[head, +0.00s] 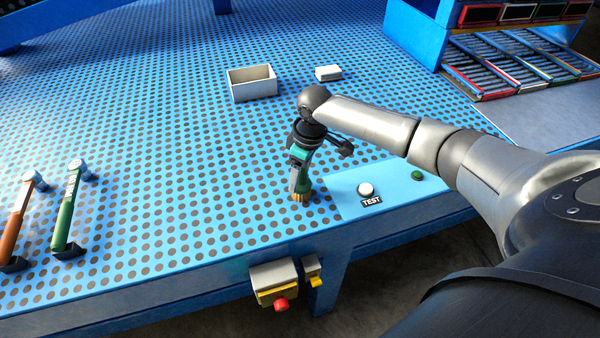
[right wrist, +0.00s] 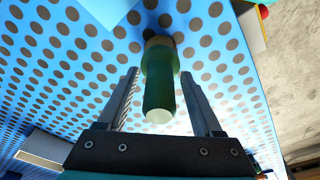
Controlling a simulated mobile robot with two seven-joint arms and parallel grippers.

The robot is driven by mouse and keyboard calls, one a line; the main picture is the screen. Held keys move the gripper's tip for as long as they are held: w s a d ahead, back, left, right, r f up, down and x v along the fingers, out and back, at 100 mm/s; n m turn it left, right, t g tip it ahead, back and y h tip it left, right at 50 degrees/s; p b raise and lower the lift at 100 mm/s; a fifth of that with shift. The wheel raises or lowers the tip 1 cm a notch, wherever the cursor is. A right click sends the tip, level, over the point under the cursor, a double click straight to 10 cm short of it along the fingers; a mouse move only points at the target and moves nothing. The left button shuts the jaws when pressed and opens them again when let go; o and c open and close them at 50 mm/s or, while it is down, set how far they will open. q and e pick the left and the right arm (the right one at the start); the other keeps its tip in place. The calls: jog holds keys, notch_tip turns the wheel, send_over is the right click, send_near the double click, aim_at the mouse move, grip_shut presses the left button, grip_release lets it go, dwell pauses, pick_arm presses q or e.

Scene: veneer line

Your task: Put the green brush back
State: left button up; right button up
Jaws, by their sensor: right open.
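The green brush (head: 305,184) stands upright on its tan bristle end on the blue perforated table, near the front edge and left of the light blue panel. In the right wrist view the green brush (right wrist: 161,92) points its handle end at the camera, between the two fingers. My right gripper (head: 299,177) is directly above the brush, pointing down. It is open, with one finger on each side of the handle, and gaps show beside it in the right wrist view (right wrist: 158,80). My left gripper is not in view.
A light blue panel (head: 400,200) with a white TEST button (head: 366,189) and a green button (head: 417,175) lies right of the brush. An orange-handled tool (head: 20,220) and a green-handled tool (head: 65,222) lie left. An open white box (head: 252,88) and a small white block (head: 328,73) are behind.

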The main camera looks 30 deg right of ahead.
jog(key=r, duration=0.4)
jog(key=s+r+p, duration=0.1)
jog(key=r, duration=0.3)
jog(key=d+r, duration=0.1)
jog(key=r, duration=0.3)
jog(key=shift+s+r, duration=0.15)
jog(key=shift+s, duration=0.1)
